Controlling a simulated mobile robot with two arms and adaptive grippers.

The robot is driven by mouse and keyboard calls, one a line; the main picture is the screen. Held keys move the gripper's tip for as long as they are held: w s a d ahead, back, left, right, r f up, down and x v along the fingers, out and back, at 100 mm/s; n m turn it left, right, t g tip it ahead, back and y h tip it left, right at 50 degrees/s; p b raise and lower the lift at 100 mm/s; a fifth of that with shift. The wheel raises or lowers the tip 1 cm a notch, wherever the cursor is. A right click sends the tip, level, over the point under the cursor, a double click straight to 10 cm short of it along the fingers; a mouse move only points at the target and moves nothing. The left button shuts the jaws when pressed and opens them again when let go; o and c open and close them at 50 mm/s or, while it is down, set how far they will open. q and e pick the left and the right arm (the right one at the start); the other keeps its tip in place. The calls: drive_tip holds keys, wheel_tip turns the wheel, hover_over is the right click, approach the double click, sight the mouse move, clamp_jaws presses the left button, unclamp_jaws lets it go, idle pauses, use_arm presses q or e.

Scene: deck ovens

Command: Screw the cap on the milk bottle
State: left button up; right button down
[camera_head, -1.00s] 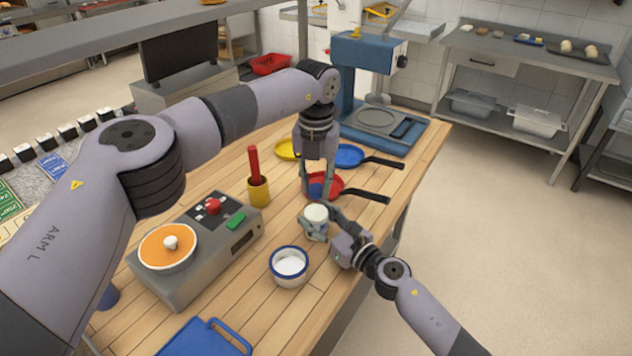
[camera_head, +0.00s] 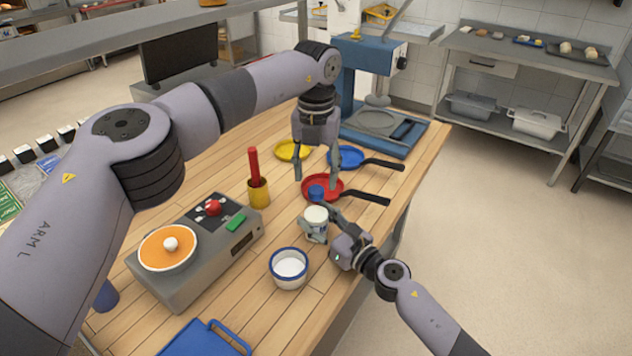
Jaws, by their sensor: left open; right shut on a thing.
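The white milk bottle (camera_head: 318,232) stands upright on the wooden table, with a pale top and no blue cap on it. My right gripper (camera_head: 325,224) is shut on the bottle from the right, and its fingers hide part of the bottle. A small blue cap (camera_head: 315,192) appears to lie in the red pan (camera_head: 331,182), just behind the bottle. My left gripper (camera_head: 316,177) points down over the red pan. Its fingers are spread wide and empty, on either side of and a little above the cap.
A blue-rimmed bowl (camera_head: 289,268) stands in front of the bottle. A yellow holder with a red stick (camera_head: 258,190) and a grey machine (camera_head: 200,250) are to the left. Yellow (camera_head: 290,151) and blue (camera_head: 348,157) pans lie behind. A blue press (camera_head: 375,122) stands at the back.

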use_arm(q)
wheel_tip(320, 180, up, 9)
drive_tip(key=shift+f, duration=0.2)
use_arm(e)
drive_tip(key=c, duration=0.7)
unclamp_jaws()
drive_tip(key=shift+c, duration=0.2)
drive_tip(key=shift+s+d, duration=0.1)
drive_tip(key=v, duration=1.1)
drive_tip(key=shift+s+d, duration=0.3)
use_arm(q)
drive_tip(key=shift+f, duration=0.1)
use_arm(e)
drive_tip(key=shift+f, duration=0.1)
